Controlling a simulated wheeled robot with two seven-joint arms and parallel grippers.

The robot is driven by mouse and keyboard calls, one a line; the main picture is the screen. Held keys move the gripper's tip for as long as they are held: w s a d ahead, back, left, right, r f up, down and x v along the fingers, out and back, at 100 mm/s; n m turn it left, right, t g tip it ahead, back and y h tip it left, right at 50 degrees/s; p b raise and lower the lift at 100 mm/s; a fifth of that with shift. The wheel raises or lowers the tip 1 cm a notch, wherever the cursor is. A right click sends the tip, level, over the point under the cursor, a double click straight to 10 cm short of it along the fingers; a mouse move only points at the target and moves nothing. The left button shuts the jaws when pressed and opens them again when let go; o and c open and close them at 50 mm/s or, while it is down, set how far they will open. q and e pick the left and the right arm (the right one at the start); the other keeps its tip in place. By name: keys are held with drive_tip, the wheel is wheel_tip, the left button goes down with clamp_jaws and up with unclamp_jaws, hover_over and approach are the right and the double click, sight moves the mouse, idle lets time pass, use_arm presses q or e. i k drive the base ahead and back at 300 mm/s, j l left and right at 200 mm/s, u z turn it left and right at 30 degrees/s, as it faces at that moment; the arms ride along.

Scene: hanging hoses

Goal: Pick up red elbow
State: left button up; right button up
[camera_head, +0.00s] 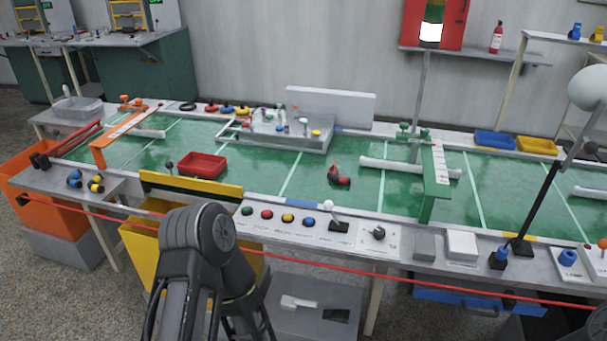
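The red elbow (339,177) is a small red pipe piece with a dark end. It lies on the green table top (300,190), near the middle of the view, to the left of a white horizontal pipe. Nothing touches it from above. A dark grey arm link of mine rises from the bottom, left of centre, well in front of the elbow. No fingers of my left gripper can be made out. My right gripper does not show; only a dark fragment shows at the lower right edge.
A red tray (201,165) stands left of the elbow. A green stand (434,180) with a white top is to its right. A red hose (330,267) hangs across the front. Green surface around the elbow is clear.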

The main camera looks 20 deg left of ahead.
sight(345, 181)
drive_tip(key=j+z, duration=0.25)
drive_tip(key=j, duration=0.15)
drive_tip(key=k+j+z, duration=0.1)
drive_tip(key=j+z, duration=0.2)
drive_tip(key=k+j+z, duration=0.1)
drive_tip(key=j+z, duration=0.15)
drive_tip(key=j, duration=0.25)
